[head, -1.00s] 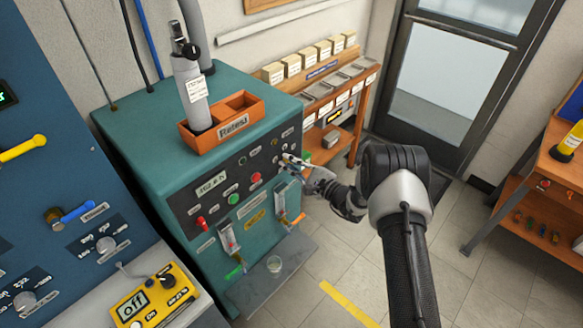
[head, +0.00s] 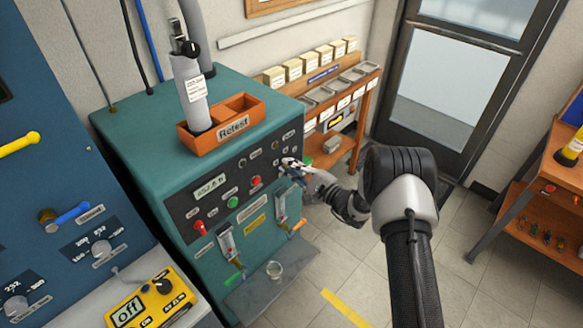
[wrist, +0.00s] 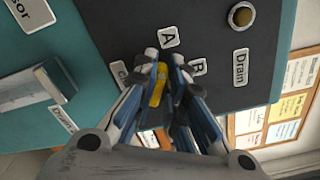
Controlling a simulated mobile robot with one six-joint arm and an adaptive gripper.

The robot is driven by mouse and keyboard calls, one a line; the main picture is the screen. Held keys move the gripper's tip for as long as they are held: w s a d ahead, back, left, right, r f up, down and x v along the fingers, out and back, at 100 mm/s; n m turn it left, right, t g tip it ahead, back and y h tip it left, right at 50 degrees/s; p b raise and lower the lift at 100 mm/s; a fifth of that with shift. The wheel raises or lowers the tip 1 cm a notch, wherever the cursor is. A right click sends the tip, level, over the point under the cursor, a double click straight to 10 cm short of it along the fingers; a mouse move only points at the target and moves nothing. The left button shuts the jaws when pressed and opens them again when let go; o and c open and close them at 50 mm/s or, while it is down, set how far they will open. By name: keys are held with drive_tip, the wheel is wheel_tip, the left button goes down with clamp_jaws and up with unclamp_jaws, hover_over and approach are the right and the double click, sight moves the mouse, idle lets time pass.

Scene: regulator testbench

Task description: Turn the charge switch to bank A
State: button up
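In the wrist view the charge switch (wrist: 158,85) shows as a yellow handle on the dark panel. The "A" label (wrist: 168,36) is above it and the "B" label (wrist: 198,67) is to its right. A label beginning "Ch" to its left is partly hidden by a finger. My gripper (wrist: 163,65) has its two fingers close together on either side of the yellow handle and appears shut on it. The switch's base is hidden by the fingers. In the head view my gripper (head: 287,165) is at the right part of the teal cabinet's front panel.
A "Drain" button (wrist: 241,16) lies right of the switch in the wrist view. In the head view, a red button (head: 255,182) and green button (head: 233,202) are left of my gripper. Flow tubes (head: 281,207) are below. An orange "Retest" tray (head: 258,117) stands on the cabinet.

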drive_tip(key=o, duration=0.5)
drive_tip(key=shift+c, duration=0.2)
drive_tip(key=v, duration=1.2)
